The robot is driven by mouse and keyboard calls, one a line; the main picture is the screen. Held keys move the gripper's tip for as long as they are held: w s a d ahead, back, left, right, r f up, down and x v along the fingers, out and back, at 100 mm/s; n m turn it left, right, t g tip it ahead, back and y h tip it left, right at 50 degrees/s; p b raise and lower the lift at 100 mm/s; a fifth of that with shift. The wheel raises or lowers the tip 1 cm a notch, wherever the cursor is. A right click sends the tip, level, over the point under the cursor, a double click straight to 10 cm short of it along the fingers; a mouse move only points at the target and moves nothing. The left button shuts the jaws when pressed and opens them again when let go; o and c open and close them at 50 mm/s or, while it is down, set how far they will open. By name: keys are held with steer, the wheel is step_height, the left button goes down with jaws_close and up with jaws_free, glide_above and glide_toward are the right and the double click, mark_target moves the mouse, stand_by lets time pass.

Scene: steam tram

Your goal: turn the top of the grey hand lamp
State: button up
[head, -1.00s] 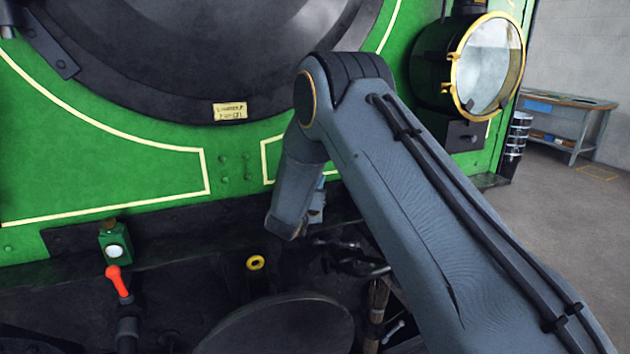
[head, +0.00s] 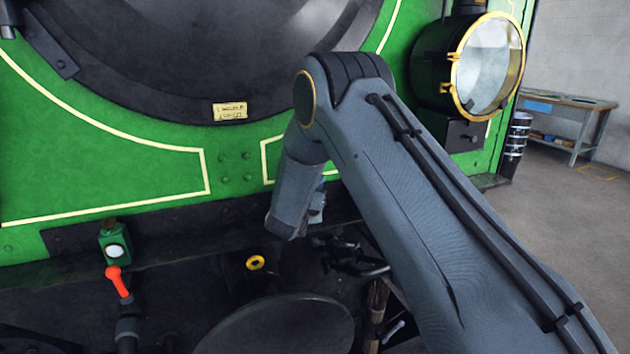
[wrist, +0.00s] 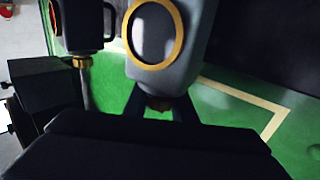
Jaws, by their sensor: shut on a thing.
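The grey hand lamp (wrist: 182,72) shows in the wrist view, a grey body with a brass-ringed round glass. The fingertips reach the edge of the grey body, and the dark gripper housing hides part of the grip. In the head view my arm hides the gripper and most of what lies behind it.
A dark lamp with a handle (wrist: 82,25) is close on the left in the wrist view. The head view shows a green lamp (head: 115,246), a red-handled lever (head: 118,282), a yellow ring (head: 255,263), a large brass-rimmed headlamp (head: 488,65) and a workbench (head: 568,118) on open floor.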

steer(key=o, duration=1.1)
steer(key=b+v, duration=0.1)
steer(key=v, duration=0.5)
steer(key=shift+s+a+b, duration=0.2)
steer(key=shift+s+b, duration=0.1)
steer(key=shift+b, duration=0.1)
steer(key=shift+s+a+r, duration=0.1)
steer(key=shift+s+a, duration=0.05)
steer(key=shift+s, duration=0.4)
